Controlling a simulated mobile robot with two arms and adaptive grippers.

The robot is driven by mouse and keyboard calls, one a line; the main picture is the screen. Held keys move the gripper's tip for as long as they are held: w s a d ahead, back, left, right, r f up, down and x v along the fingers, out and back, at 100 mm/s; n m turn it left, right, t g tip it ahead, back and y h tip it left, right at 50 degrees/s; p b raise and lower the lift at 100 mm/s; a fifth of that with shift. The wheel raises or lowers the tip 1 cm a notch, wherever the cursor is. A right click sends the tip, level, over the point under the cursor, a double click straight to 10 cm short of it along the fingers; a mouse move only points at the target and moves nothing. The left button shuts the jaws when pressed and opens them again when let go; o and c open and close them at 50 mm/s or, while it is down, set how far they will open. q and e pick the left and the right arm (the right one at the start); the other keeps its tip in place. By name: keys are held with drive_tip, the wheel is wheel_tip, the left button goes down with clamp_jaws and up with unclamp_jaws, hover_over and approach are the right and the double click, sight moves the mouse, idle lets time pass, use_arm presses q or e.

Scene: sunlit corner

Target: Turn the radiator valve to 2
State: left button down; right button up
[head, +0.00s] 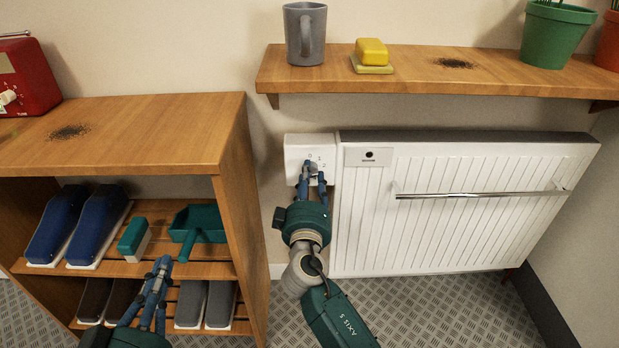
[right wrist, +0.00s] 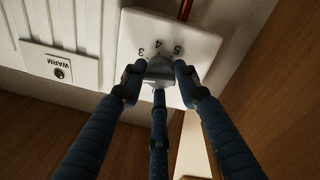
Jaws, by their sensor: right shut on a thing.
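The radiator valve is a white plate (head: 297,147) at the left end of the white radiator (head: 450,215), with a grey knob (right wrist: 160,68) on it. In the right wrist view the numbers 3, 4 and 5 show upside down around the knob; the rest of the scale is hidden. The knob's pointer and setting cannot be made out. My right gripper (head: 312,176) is at the valve, its fingers shut around the knob; they also show in the right wrist view (right wrist: 160,80). My left gripper (head: 158,270) is in front of the shoe shelf, apart from the valve.
A wooden shoe rack (head: 232,150) with shoes and a green dustpan (head: 205,222) stands left of the valve. A wall shelf (head: 410,88) above holds a grey mug (head: 305,35), yellow soap (head: 371,52) and green pot (head: 553,35). A towel rail (head: 480,194) crosses the radiator.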

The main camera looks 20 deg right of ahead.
drive_tip(key=shift+f, duration=0.35)
drive_tip(key=o, duration=1)
drive_tip(key=shift+s, duration=0.1)
drive_tip(key=shift+o, duration=0.8)
drive_tip(key=shift+r, duration=0.15)
drive_tip(key=v, duration=1.2)
